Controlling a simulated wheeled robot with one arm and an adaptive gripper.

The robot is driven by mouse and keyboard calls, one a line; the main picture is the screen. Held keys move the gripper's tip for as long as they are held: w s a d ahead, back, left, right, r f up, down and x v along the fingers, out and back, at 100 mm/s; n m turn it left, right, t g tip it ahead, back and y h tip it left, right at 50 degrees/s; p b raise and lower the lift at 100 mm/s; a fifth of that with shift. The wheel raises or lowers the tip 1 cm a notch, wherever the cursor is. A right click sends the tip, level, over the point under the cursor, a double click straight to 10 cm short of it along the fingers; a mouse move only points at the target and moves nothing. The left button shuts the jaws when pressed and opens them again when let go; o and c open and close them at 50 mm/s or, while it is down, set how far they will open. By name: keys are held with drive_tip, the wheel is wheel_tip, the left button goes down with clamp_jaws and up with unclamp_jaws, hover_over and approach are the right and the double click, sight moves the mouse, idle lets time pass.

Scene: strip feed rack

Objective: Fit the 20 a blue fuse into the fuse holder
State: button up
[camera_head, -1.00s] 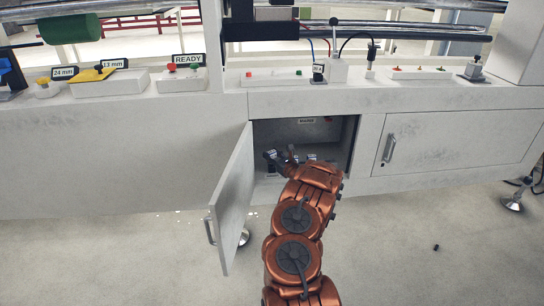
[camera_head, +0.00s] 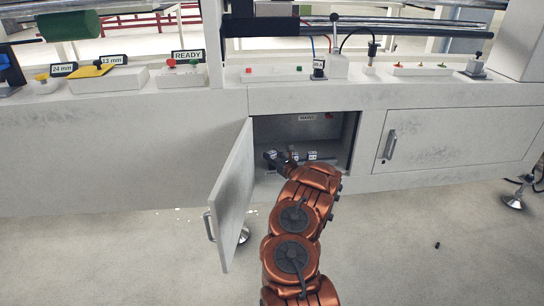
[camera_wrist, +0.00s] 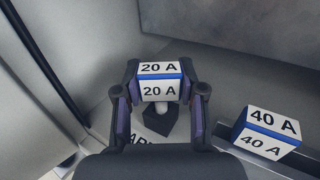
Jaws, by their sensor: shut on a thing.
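The 20 A fuse (camera_wrist: 160,82) is a white block with a blue band and "20 A" on two faces. In the wrist view my gripper (camera_wrist: 160,88) is shut on it, one finger on each side. Under it are a pale rounded tip and a dark block (camera_wrist: 158,126); I cannot tell whether the fuse touches them. In the head view my gripper (camera_head: 288,164) reaches into the open cabinet, where small white labelled blocks (camera_head: 312,155) stand. I cannot make out the fuse holder for certain in either view.
A 40 A fuse (camera_wrist: 265,133), white with a blue band, stands close on the right. The cabinet door (camera_head: 233,195) hangs open on the left. The cabinet's back wall carries a small label (camera_head: 307,118) and a red spot. A small dark thing (camera_head: 437,245) lies on the floor.

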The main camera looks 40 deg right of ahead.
drive_tip(key=shift+f+b, duration=0.75)
drive_tip(key=shift+f, duration=0.2)
drive_tip(key=o, duration=1)
drive_tip(key=s, duration=0.4)
drive_tip(key=s+a, duration=0.1)
drive_tip(key=s, duration=0.7)
drive_tip(key=shift+a, duration=0.3)
